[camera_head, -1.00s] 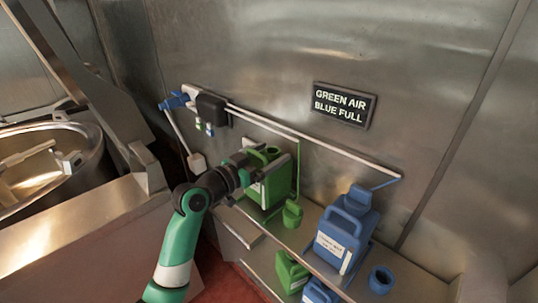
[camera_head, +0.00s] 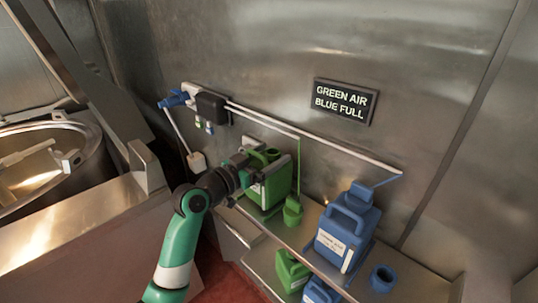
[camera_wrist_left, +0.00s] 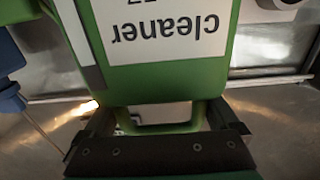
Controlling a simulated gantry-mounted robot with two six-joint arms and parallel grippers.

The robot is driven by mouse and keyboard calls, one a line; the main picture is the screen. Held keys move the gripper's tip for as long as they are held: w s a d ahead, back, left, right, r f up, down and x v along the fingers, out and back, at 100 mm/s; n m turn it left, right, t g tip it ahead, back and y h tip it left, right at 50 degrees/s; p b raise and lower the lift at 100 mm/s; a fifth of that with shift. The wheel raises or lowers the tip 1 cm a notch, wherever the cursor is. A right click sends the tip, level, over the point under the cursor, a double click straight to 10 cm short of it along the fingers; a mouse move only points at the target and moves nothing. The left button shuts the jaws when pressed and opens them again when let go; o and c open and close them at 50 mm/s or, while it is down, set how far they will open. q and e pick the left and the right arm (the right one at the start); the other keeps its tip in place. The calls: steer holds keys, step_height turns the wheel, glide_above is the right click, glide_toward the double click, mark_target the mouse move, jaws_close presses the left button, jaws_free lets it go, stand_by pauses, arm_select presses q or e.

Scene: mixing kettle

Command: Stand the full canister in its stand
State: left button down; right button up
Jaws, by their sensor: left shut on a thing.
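A green canister (camera_head: 272,186) with a white label stands on the upper shelf below the wall rail, roughly upright. My left gripper (camera_head: 243,166) is at its near left side and shut on it. In the left wrist view the canister (camera_wrist_left: 165,80) fills the middle, its label reading "Cleaner" upside down, with its handle between my fingers (camera_wrist_left: 165,128). A green cap (camera_head: 292,211) on a green tube is beside the canister's right side. My arm and the canister hide where its base meets the stand. My right gripper is out of view.
Another green canister (camera_head: 291,270) and a blue one (camera_head: 319,292) are lower down. A sign (camera_head: 344,101) reads "GREEN AIR BLUE FULL". A kettle (camera_head: 92,165) is at left.

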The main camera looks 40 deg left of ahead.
mark_target(256, 166)
arm_select(q)
steer(key=shift+f+b, duration=0.45)
steer(key=shift+b, duration=0.05)
stand_by(0.4)
jaws_free()
steer(key=shift+r, duration=0.1)
steer(key=shift+f, duration=0.3)
steer(key=shift+s+r+p, duration=0.1)
steer(key=shift+s+p, duration=0.4)
steer(key=shift+s, duration=0.6)
steer(key=shift+s+a+p, duration=0.1)
steer(key=shift+s+p, duration=0.65)
steer(key=shift+s, duration=0.4)
steer(key=shift+s+p, duration=0.95)
steer(key=shift+s, duration=0.3)
